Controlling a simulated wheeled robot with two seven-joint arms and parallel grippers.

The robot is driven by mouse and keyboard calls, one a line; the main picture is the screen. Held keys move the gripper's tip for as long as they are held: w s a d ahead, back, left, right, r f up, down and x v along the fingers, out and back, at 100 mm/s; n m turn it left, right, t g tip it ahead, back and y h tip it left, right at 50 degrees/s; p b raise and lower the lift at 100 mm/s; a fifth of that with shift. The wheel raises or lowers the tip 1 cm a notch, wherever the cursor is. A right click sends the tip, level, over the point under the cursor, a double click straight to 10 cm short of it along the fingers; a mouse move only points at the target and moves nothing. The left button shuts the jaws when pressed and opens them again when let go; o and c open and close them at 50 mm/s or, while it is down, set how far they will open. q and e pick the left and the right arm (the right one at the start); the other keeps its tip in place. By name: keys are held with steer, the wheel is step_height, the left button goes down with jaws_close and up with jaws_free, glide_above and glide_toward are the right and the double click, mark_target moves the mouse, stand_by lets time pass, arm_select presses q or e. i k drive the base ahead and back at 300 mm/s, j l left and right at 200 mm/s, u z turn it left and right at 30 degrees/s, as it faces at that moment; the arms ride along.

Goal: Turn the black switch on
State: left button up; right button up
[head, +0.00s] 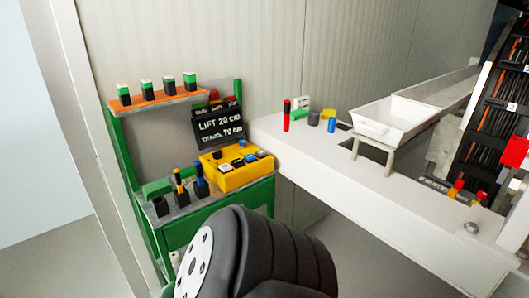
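A yellow control box (232,181) sits at the right end of the green workbench (218,220). Small black, white and blue controls show on its top, among them a dark one (238,163) near the middle. They are too small to tell which is the black switch or how it is set. Neither of my grippers is in view. A large black rounded part of my own arm fills the lower middle, in front of the bench's lower part.
A black sign (218,127) stands behind the box. Green-and-black blocks line an orange shelf (160,96). Dark holders with coloured tools stand left of the box. A white counter (400,195) with a white tray (395,118) extends right.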

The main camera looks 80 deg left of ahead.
mark_target(217, 154)
steer(key=u, duration=2.85)
